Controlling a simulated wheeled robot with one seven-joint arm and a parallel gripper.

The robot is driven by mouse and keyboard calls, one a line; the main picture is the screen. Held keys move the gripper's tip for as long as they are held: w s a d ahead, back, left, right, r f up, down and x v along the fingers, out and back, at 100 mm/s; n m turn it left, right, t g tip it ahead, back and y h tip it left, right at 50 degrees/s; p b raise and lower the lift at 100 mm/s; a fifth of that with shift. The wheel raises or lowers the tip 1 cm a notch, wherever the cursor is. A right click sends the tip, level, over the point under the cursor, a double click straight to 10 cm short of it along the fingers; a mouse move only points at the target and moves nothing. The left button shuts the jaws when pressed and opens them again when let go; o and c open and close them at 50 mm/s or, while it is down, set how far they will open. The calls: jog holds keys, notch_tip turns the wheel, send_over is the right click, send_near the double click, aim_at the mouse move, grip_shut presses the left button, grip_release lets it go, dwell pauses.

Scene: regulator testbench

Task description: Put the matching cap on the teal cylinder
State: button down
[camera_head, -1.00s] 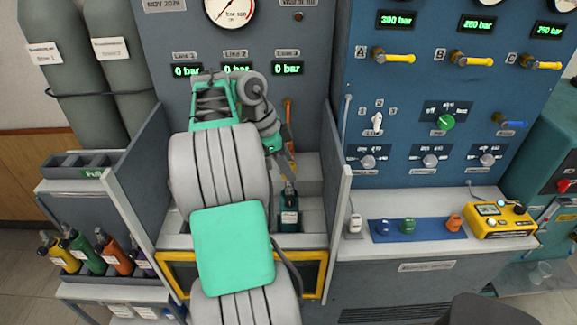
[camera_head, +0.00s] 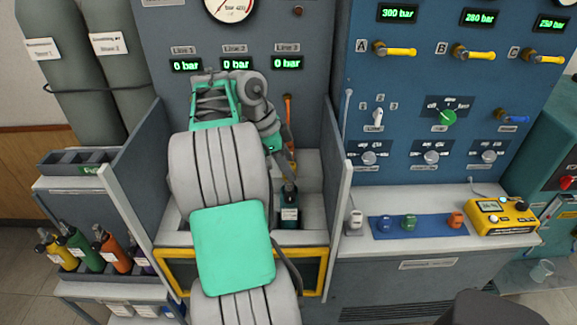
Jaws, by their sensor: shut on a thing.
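The teal cylinder (camera_head: 289,214) stands upright in the bay of the grey bench, with a pale label on its front and a dark top. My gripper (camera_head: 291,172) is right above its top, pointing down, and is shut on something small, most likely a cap. The fingers hide its colour, and I cannot tell whether it touches the cylinder. A blue cap (camera_head: 383,225), a green cap (camera_head: 409,221) and an orange cap (camera_head: 455,219) stand on the blue mat (camera_head: 432,227) to the right, with an empty place between green and orange.
Grey side walls (camera_head: 334,180) flank the bay. A white-grey piece (camera_head: 355,222) stands left of the mat, and a yellow meter (camera_head: 501,216) right of it. A rack at lower left holds several coloured cylinders (camera_head: 113,252). My arm hides the bay's left part.

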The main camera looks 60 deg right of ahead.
jog(key=shift+f+b, duration=0.5)
jog(key=shift+f, duration=0.1)
jog(key=c, duration=0.9)
grip_release()
jog(key=shift+o, duration=0.2)
jog(key=p+v, duration=0.4)
jog(key=v, duration=0.4)
jog(key=w+a+n+t+h, duration=0.1)
jog(key=w+a+n+t, duration=0.2)
jog(key=w+a+n, duration=0.5)
jog(key=w+a+n+t+h, duration=0.15)
jog(key=w+a+n, duration=0.35)
jog(key=a+n, duration=0.65)
jog(key=s+a+f+n+t+y, duration=0.1)
jog(key=a+n, duration=0.4)
jog(key=a, duration=0.6)
jog(key=s+a+f+n+t+y, duration=0.2)
jog(key=a+f+n, duration=0.3)
jog(key=a, duration=0.6)
jog(key=shift+a+n+y, duration=0.35)
jog(key=shift+n+y, duration=0.4)
